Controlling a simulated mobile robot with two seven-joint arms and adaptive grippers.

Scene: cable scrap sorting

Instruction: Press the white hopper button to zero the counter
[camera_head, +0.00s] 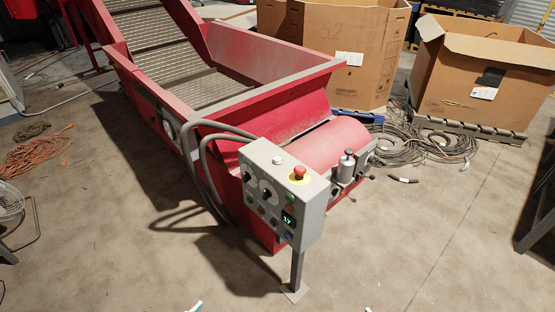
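A grey control box (278,205) stands on a short post in front of the red conveyor hopper (245,65). A small white button (277,160) sits on the top face of the box. A red mushroom button (299,172) on a yellow disc is to its right. The sloped front carries several knobs and coloured buttons, and a small counter display (288,219) with lit green digits that seem to read 17 or 37.
A grey metal bottle-like part (346,168) stands right of the box by the red roller (328,146). Cardboard boxes (483,75) and coiled cables (420,143) lie behind at right. An orange cord (35,153) lies at left. The floor in front is mostly clear.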

